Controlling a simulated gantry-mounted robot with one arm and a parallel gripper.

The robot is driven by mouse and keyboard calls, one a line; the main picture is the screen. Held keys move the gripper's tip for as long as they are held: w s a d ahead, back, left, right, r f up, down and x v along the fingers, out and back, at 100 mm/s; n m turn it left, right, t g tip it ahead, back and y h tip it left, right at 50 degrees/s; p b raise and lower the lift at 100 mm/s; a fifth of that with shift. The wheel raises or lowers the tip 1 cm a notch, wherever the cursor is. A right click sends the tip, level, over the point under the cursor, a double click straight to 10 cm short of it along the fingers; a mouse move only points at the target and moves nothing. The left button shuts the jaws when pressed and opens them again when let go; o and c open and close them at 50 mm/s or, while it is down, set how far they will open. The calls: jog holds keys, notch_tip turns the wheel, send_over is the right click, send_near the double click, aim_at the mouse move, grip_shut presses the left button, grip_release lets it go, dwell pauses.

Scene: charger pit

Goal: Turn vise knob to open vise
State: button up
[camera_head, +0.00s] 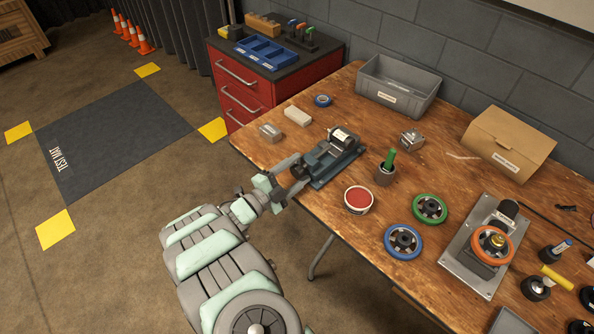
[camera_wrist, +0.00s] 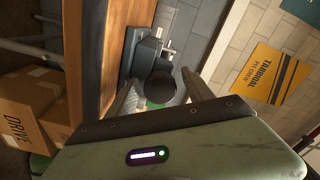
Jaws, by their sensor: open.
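I cannot tell whether either finger touches the knob. The jaw gap of the vise is not clear.
The workbench (camera_head: 290,150) holds a grey bin (camera_head: 397,88), a cardboard box (camera_head: 507,143), a red-topped tin (camera_head: 358,199), and green (camera_head: 429,209) and blue (camera_head: 403,241) wheels. A red drawer cabinet (camera_head: 240,85) stands behind left. Floor left of the bench is open.

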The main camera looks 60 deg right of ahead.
jog(key=p+v, duration=0.2)
jog(key=v, duration=0.8)
jog(key=shift+a, duration=0.4)
jog(key=shift+w, duration=0.15)
